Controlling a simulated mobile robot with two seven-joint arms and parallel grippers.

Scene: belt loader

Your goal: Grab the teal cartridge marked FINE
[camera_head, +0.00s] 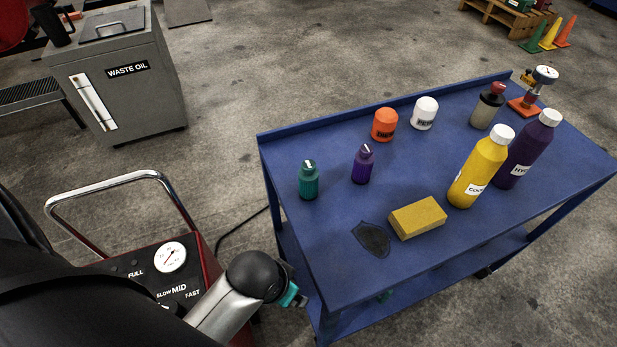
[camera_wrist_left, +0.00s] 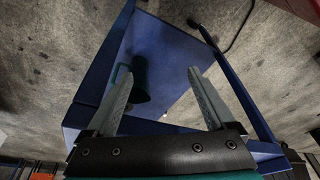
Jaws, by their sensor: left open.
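A teal cartridge (camera_head: 309,182) stands upright near the left end of the blue cart's top, with a pale mark on its cap too small to read. A purple cartridge (camera_head: 362,166) of similar shape stands to its right. My left gripper (camera_head: 291,295) is beside the cart's near left corner, apart from the teal cartridge and in front of it in the picture. In the left wrist view my left gripper (camera_wrist_left: 160,76) has its two fingers spread with nothing between them. A dark teal vessel (camera_wrist_left: 140,80) with a handle shows beyond the left finger. My right gripper is not in view.
The blue cart (camera_head: 325,250) has a raised back edge and a lower shelf. On top are orange (camera_head: 384,125) and white (camera_head: 425,113) canisters, a yellow bottle (camera_head: 478,172), a purple bottle (camera_head: 528,150), a sponge (camera_head: 417,217) and a dark patch (camera_head: 372,239).

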